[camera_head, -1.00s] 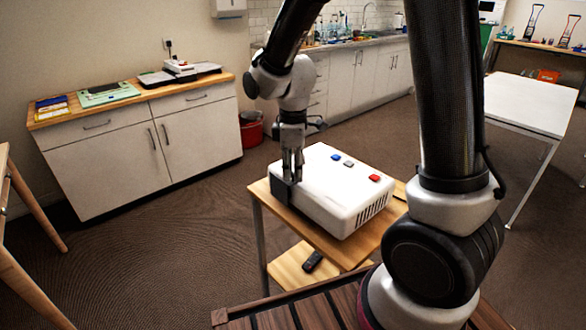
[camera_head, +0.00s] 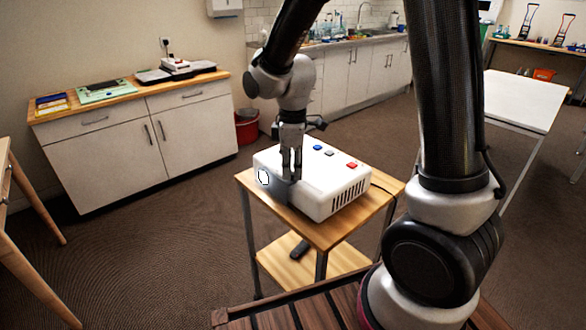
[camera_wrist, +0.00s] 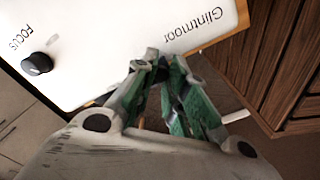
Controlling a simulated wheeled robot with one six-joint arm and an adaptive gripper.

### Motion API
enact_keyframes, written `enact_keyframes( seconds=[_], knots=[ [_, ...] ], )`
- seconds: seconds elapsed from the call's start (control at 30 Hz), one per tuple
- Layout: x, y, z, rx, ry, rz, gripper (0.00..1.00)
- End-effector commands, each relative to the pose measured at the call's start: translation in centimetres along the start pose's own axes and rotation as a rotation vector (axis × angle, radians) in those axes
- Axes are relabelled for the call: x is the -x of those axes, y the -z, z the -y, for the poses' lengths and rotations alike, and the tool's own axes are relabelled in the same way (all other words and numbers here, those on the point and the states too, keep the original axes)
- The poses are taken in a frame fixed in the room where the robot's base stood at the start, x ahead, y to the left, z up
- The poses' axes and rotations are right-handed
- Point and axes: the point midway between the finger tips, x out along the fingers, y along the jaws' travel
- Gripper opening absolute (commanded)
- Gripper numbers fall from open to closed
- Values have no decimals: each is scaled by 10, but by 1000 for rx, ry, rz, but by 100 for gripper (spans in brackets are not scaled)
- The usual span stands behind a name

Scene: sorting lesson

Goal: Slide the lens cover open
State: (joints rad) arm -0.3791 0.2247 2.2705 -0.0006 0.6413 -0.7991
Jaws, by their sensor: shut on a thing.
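A white projector (camera_head: 325,186) stands on a small wooden cart. The lens cover (camera_head: 284,192) appears as the dark piece at the right of the lens, under my fingers. My gripper (camera_head: 291,176) points down at that front edge, shut on the cover's grip, with the lens to its left. In the wrist view the fingertips (camera_wrist: 160,62) meet at the projector's edge, beside the word Glintmoor; the gripped part is mostly hidden.
The cart top (camera_head: 382,200) has a narrow bare margin around the projector. A black remote (camera_head: 299,248) lies on its lower shelf. A focus knob (camera_wrist: 37,64) sits on the projector's top. A white cabinet (camera_head: 140,140) stands behind at the left, a white table (camera_head: 515,100) at the right.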

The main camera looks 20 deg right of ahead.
Motion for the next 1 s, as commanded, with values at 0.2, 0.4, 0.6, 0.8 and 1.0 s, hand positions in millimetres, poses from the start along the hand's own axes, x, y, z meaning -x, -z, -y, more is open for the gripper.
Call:
enact_keyframes(
  seconds=[0.2, 0.4, 0.6, 0.8, 1.0],
  knots=[
    [0, -2, 2, -1, 7, 6, 25],
    [0, -2, 2, -1, 6, 5, 38],
    [1, -1, 2, -1, 4, 4, 38],
    [26, -1, 1, -1, 1, 1, 38],
    [72, -1, 0, -1, 0, 0, 38]
  ],
)
